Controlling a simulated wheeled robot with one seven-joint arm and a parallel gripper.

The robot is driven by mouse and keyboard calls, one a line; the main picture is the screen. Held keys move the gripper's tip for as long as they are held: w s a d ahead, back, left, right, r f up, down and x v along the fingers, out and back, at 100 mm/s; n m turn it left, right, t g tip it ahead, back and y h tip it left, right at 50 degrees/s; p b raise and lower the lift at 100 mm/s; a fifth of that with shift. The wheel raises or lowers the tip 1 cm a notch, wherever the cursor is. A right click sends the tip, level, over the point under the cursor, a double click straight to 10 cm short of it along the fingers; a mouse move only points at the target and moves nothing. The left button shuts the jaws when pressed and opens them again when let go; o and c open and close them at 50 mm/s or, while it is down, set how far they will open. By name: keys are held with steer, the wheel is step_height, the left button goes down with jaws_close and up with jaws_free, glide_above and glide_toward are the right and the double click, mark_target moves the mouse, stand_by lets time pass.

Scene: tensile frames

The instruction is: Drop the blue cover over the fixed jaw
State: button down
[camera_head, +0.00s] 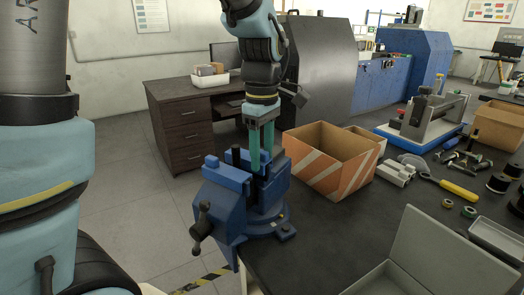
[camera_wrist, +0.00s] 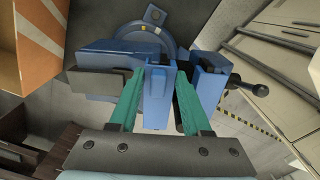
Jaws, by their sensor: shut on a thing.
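My gripper (camera_head: 261,160) points down over the blue bench vise (camera_head: 228,205), its green fingers among the jaws. In the wrist view my gripper (camera_wrist: 158,82) is shut on the blue cover (camera_wrist: 156,98), a narrow blue piece between the two fingers. The cover is hard to tell from the vise in the head view, as both are blue. The vise's fixed jaw (camera_wrist: 105,53) appears to be the blue block with a dark face left of the fingers. The screw-side jaw (camera_wrist: 209,84) is to their right. I cannot tell whether the cover touches the fixed jaw.
An orange-and-white striped box (camera_head: 338,172) stands close right of the vise. An open grey metal case (camera_head: 445,245) lies at the table's front. Tools and a yellow-handled item (camera_head: 458,190) cover the right side. The dark tabletop (camera_head: 335,225) between vise and case is clear.

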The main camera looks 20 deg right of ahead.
steer(key=shift+f, duration=0.1)
steer(key=shift+c, duration=1.4)
jaws_free()
step_height(320, 180, up, 11)
steer(key=b, duration=0.1)
steer(key=shift+a+f, duration=0.1)
